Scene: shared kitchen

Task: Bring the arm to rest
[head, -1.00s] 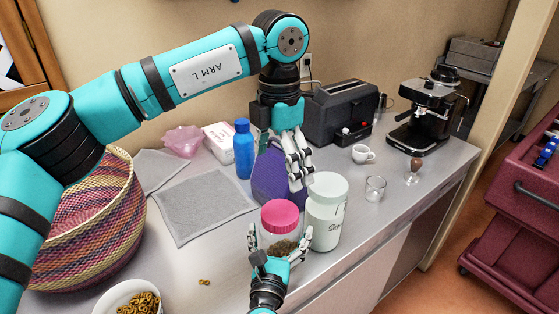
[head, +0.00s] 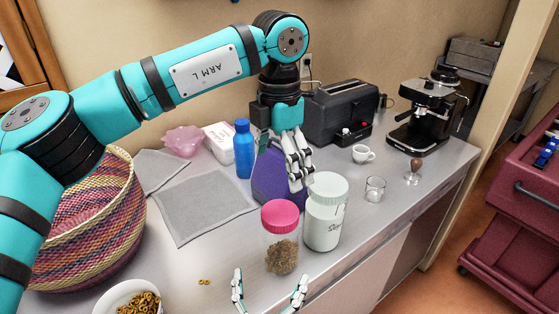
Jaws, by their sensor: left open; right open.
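My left gripper (head: 298,165) hangs from the arm marked "ARM L" over the back of the counter. Its fingers point down in front of a purple container (head: 268,182), with the white-lidded jar just below and to the right; I cannot tell whether it touches either. It is open. My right gripper (head: 270,290) is at the bottom edge of the head view. Its two fingers are spread wide and empty, in front of the pink-lidded jar and apart from it.
A pink-lidded jar (head: 281,240) and a white-lidded jar (head: 325,215) stand near the counter's front edge. A blue bottle (head: 243,150), toaster (head: 342,110), cup (head: 363,154), glass (head: 375,189) and coffee machine (head: 428,115) stand behind. A basket (head: 95,225) and bowl (head: 108,300) are left.

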